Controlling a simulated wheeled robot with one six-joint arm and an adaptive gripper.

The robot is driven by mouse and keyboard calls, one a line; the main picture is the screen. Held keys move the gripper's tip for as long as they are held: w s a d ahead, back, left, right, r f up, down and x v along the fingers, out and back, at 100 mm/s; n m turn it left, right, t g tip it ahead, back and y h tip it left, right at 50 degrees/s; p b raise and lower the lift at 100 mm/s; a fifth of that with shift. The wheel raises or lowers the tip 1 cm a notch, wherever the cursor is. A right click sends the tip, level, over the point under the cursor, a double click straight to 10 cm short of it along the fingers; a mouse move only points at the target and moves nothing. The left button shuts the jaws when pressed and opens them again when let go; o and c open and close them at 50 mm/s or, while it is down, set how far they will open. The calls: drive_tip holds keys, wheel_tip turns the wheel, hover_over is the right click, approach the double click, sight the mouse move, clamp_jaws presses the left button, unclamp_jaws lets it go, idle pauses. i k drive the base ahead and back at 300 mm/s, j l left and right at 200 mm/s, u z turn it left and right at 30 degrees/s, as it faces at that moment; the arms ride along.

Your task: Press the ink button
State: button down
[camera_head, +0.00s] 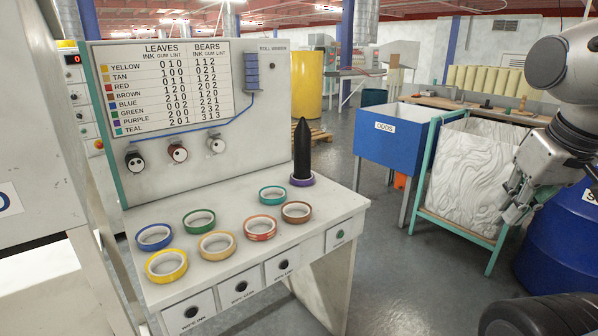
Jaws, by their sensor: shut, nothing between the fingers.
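A grey-white machine (290,216) with an upright back panel stands at left. The machine's front edge has several dark round buttons; the leftmost (191,311) has a label that seems to read "wipe ink". My gripper (514,212) is at the far right, shut and empty, well away from the panel, in front of the marbled bin.
Several tape rings, such as the yellow one (166,266), lie on the machine's top. A black spindle (302,150) stands there with a purple ring (302,180) at its base. A blue bin (390,141), a marbled bin (468,170) and a blue drum (560,240) stand at right.

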sight(192, 313)
drive_tip(key=u, duration=1.3)
